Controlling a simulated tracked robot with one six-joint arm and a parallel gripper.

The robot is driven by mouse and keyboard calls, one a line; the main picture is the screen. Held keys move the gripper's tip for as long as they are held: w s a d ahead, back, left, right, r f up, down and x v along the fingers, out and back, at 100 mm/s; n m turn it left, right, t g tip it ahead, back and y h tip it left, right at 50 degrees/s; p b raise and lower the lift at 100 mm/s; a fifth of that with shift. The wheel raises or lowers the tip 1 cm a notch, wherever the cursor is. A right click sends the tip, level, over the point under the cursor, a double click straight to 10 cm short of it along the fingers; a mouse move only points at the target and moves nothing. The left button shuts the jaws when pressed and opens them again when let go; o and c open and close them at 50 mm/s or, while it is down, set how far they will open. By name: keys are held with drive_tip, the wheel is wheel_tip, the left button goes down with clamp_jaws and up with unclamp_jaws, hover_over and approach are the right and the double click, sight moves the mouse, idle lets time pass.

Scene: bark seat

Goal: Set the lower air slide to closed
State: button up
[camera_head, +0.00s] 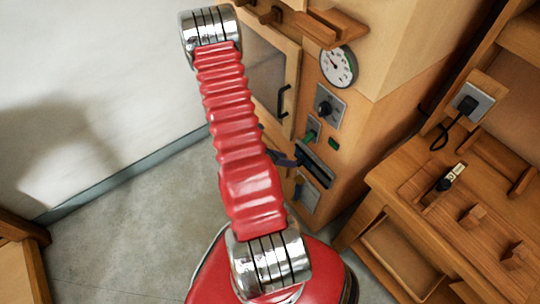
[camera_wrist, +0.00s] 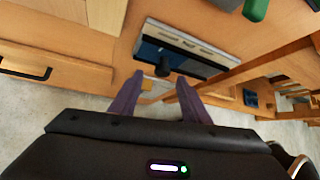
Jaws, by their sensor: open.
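The air slide (camera_wrist: 190,48) is a long plate with a pale edge and a dark blue-black track. It is set in the wooden front of the cabinet, and it also shows in the head view (camera_head: 316,165). No label is legible on it. A black knob (camera_wrist: 163,70) sticks out toward the left part of the track in the wrist view. My gripper (camera_wrist: 160,84) is open, with its two purple fingers pointing at the slide, one on each side of the knob. I cannot tell how deep the fingertips reach around it. In the head view my gripper (camera_head: 290,158) is partly hidden by my arm.
A grey plate (camera_head: 306,194) sits below. A wooden bench (camera_head: 450,200) stands at right.

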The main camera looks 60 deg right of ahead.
drive_tip(key=v, duration=0.8)
drive_tip(key=shift+w+r, duration=0.2)
drive_tip(key=shift+a, duration=0.1)
idle(0.3)
drive_tip(key=w+a+r+m+t+y, duration=0.2)
drive_tip(key=w+a+r+m+t, duration=0.1)
drive_tip(key=a+r, duration=0.9)
drive_tip(key=w+a+r+m+t+y, duration=0.2)
drive_tip(key=a+r+m+t, duration=0.3)
drive_tip(key=a+r, duration=0.7)
drive_tip(key=w+a+r+m+t+y, duration=0.2)
drive_tip(key=w+a+r+m+t, duration=0.2)
drive_tip(key=a+r, duration=0.9)
drive_tip(key=shift+w+r+m+y, duration=0.4)
drive_tip(key=shift+w+r+m, duration=0.15)
drive_tip(key=shift+m, duration=0.45)
